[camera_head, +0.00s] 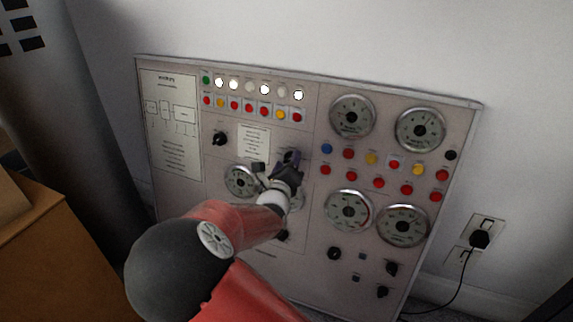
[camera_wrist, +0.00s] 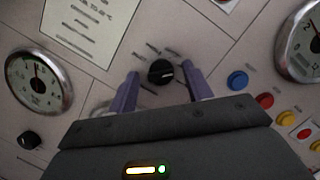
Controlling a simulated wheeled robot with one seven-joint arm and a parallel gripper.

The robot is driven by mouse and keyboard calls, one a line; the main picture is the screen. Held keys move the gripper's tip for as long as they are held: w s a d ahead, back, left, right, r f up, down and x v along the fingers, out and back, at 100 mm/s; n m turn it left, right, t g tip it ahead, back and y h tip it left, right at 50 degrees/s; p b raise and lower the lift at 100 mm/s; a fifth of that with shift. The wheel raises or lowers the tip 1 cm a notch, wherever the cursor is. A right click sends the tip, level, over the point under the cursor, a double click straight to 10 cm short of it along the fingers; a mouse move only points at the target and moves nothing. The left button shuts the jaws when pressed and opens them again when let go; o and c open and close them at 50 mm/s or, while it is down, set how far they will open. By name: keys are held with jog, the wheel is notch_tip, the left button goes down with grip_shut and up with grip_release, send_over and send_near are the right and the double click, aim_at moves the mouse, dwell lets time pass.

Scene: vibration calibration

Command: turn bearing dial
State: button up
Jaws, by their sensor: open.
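A black rotary dial with a pale pointer line (camera_wrist: 160,71) is mounted on the panel, with small markings around it in the wrist view. My gripper (camera_wrist: 160,83) is open, with one purple finger on each side of this dial and visible space between the fingers and the knob. In the head view my gripper (camera_head: 280,168) is at the middle of the panel and largely hides the dial there. Whether the fingers touch the panel cannot be told.
The grey control panel (camera_head: 320,95) leans near the wall, with round gauges (camera_head: 352,116), coloured buttons and another black knob (camera_head: 220,138). A blue button (camera_wrist: 237,80) sits right of the dial. A wooden box (camera_head: 40,240) stands at the left, and a plugged outlet (camera_head: 480,237) is at the right.

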jog(key=c, duration=1)
jog(key=shift+o, duration=0.2)
jog(key=shift+m, duration=0.3)
jog(key=m, duration=0.2)
jog(key=m+h, duration=0.1)
jog(key=m, duration=0.2)
jog(key=shift+f+h+b, duration=0.1)
jog(key=shift+h+b, duration=0.2)
jog(key=shift+b, duration=0.05)
jog(key=shift+a+m+h+b, duration=0.1)
jog(key=shift+m+h+b, duration=0.4)
jog(key=shift+m, duration=0.75)
jog(key=shift+a+m+h+b, duration=0.1)
jog(key=shift+m+h+b, duration=0.4)
jog(key=shift+m, duration=1.05)
jog(key=o, duration=1)
jog(key=shift+c, duration=0.2)
